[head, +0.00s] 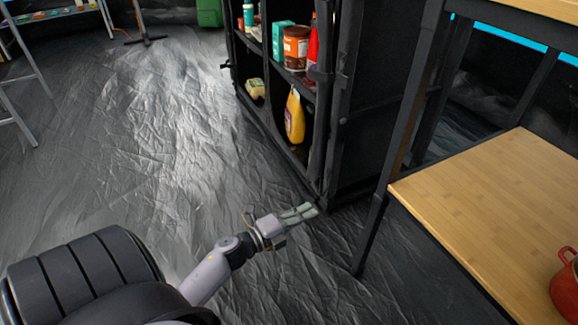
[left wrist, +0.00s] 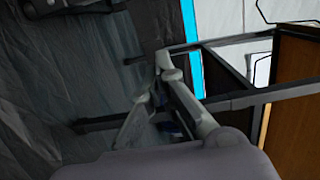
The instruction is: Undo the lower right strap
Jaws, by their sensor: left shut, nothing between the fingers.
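A black fabric shelf unit (head: 376,60) stands in the upper middle of the head view, with open shelves on its left face. A dark strap (head: 378,109) crosses its side panel. A small dark fastening (head: 320,74) sits on its near corner edge. I cannot tell which of these is the lower right strap. My left gripper (head: 308,210) is shut and empty, low near the unit's bottom corner and apart from both. In the left wrist view its fingers (left wrist: 168,68) show before dark fabric with a strap-like band (left wrist: 98,123). My right gripper is not in view.
A wooden-topped table (head: 490,200) with a red pot (head: 566,285) stands at the right, its dark leg (head: 370,235) close to the unit. A yellow bottle (head: 294,116) and a can (head: 296,48) are on the shelves.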

